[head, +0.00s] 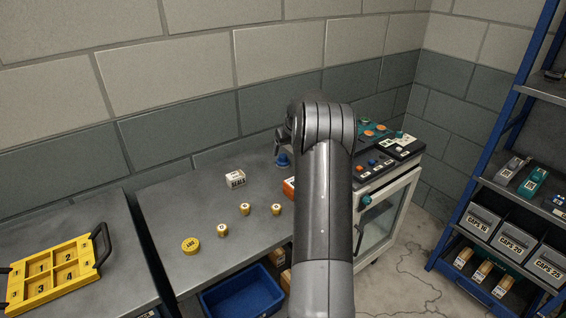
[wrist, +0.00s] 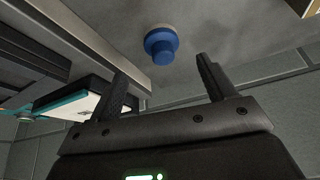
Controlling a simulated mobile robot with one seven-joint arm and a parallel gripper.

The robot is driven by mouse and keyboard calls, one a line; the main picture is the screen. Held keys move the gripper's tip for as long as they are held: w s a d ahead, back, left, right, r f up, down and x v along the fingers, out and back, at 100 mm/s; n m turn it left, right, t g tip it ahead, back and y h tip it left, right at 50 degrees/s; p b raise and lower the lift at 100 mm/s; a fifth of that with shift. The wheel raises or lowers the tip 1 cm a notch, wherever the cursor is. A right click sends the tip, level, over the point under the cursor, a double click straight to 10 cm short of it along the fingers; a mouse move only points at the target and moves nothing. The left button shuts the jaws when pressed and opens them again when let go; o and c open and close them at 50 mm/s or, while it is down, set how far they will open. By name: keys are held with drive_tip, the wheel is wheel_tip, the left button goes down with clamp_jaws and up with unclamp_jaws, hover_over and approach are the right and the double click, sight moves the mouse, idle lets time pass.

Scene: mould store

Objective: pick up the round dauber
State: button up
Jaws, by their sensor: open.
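The round dauber (wrist: 161,46) is a blue round piece with a wider disc and a narrower knob, on the grey bench top in the wrist view. It lies beyond my open fingertips, roughly midway across the gap and apart from both. My gripper (wrist: 164,72) is open with nothing between its fingers. In the head view a blue piece (head: 283,160), seemingly the same dauber, shows just left of my arm, below the wrist. My arm hides most of the gripper there.
An orange box (head: 288,188) is partly behind my arm. A cabinet (head: 385,210) with a control panel stands right. The wall is close behind.

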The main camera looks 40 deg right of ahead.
sight(284, 156)
drive_tip(key=x, duration=0.8)
drive_tip(key=shift+w+a+r, duration=0.1)
drive_tip(key=shift+w, duration=0.25)
drive_tip(key=shift+c, duration=0.2)
drive_tip(key=c, duration=1)
